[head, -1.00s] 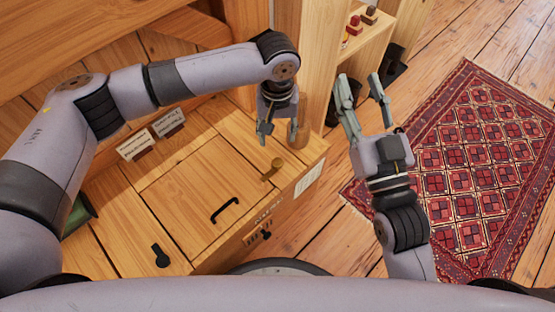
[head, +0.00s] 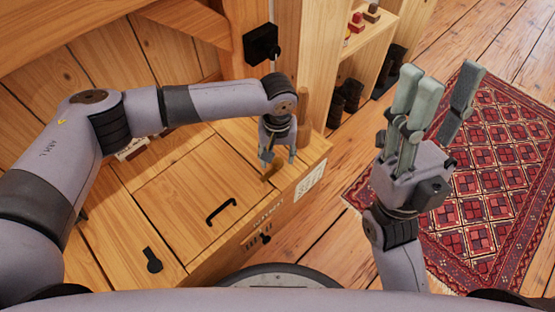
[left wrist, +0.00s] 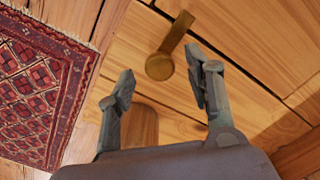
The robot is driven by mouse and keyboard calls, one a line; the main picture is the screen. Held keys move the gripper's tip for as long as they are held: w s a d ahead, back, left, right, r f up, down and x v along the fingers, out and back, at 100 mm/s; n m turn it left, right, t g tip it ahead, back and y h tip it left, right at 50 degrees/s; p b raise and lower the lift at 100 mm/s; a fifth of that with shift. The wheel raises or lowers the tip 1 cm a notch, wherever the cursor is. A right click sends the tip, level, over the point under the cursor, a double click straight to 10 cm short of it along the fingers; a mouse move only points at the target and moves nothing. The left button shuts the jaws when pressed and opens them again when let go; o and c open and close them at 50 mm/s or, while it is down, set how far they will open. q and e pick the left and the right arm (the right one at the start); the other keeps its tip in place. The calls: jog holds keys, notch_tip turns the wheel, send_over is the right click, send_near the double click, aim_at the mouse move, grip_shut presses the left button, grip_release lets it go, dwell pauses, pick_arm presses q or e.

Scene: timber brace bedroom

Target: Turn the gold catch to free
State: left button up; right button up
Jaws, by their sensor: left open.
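The gold catch (head: 271,170) is on the top of the wooden chest (head: 160,195), near its right end, and is partly hidden by my left gripper in the head view. In the left wrist view the gold catch (left wrist: 160,66) shows as a round knob with a flat bar running up and right from it. My left gripper (head: 278,159) is open and points down over the catch. My right gripper (head: 440,78) is open and empty, in the air over the rug.
The chest lid has a black handle (head: 221,211), and a black keyhole-shaped plate (head: 152,260) lies nearer me. A shelf (head: 365,45) with small items is at the back. A red rug (head: 500,185) covers the right floor.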

pick_arm(q)
jog(key=shift+f, duration=0.75)
jog(key=shift+c, duration=0.4)
grip_shut()
